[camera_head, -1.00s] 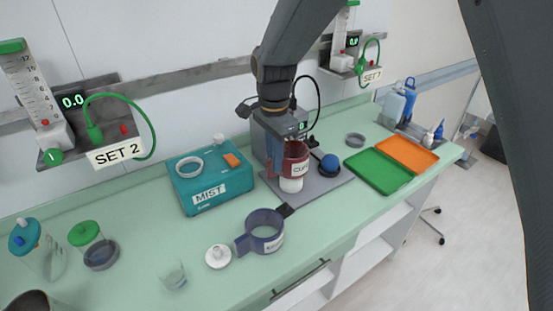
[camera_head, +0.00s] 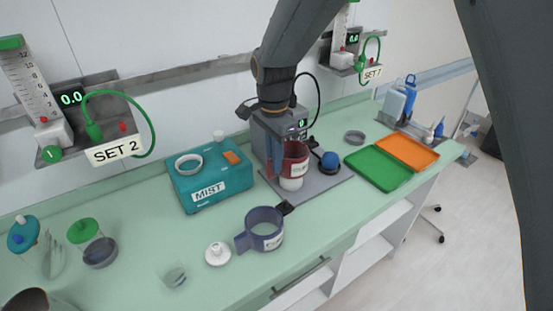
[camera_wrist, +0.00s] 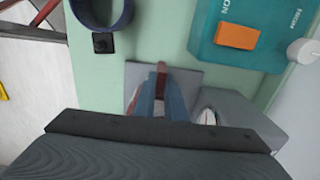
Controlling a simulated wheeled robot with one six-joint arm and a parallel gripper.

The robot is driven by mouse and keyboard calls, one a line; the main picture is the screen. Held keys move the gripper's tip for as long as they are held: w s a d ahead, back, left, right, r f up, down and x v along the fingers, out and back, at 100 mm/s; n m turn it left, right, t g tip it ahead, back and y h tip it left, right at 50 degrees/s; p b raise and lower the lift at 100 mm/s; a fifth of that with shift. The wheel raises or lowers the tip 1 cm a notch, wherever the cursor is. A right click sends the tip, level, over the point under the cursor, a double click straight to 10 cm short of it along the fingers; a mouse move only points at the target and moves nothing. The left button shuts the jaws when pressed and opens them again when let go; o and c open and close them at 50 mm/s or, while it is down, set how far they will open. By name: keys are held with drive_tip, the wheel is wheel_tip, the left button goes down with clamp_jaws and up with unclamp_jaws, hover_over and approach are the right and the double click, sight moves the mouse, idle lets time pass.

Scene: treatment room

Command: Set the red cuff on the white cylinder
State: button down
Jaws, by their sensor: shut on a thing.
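The red cuff (camera_head: 296,160), with a white label, is around the upper part of the white cylinder (camera_head: 291,183). The cylinder's lower end shows below it, above the grey plate (camera_head: 325,185). My gripper (camera_head: 276,160) comes down from above and is shut on the cuff's left side. In the wrist view my two blue-grey fingers (camera_wrist: 161,98) close on a narrow strip of the red cuff (camera_wrist: 161,70). I cannot tell whether the cuff is fully seated.
A grey device (camera_head: 262,140) stands close behind. A blue ball (camera_head: 329,160) is to the right. Green (camera_head: 378,170) and orange (camera_head: 408,152) trays lie farther right.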

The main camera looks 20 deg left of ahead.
sight(275, 176)
drive_tip(key=shift+f+b, duration=0.5)
drive_tip(key=shift+f, duration=2.3)
idle(1.3)
drive_tip(key=c, duration=1.7)
unclamp_jaws()
drive_tip(key=shift+r, duration=0.15)
drive_tip(key=shift+r+p, duration=2.6)
drive_tip(key=shift+r, duration=0.8)
